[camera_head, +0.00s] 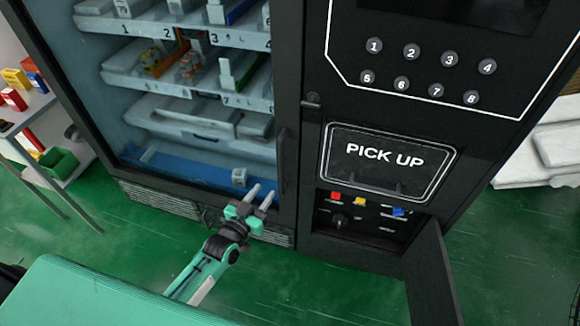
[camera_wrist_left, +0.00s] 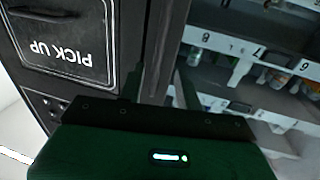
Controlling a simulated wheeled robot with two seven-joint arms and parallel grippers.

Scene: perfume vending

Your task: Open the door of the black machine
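The black machine (camera_head: 300,35) fills the middle of the head view. Its glass door (camera_head: 200,140) on the left looks closed in front of the shelves. A dark vertical handle (camera_head: 283,160) is on the right part of that door's frame. A small lower door (camera_head: 432,275) stands swung open under the PICK UP flap (camera_head: 388,162). My left gripper (camera_head: 261,195) is open and empty, in front of the lower right of the glass door and below the handle. In the left wrist view its two fingers (camera_wrist_left: 160,88) stand apart, with the machine's front beyond them. My right gripper is out of view.
Behind the small door, a compartment (camera_head: 355,222) shows red, yellow and blue parts. A rack (camera_head: 60,165) with colored boxes stands at the left. White stacked material (camera_head: 545,150) lies at the right. Green floor (camera_head: 330,285) in front is clear.

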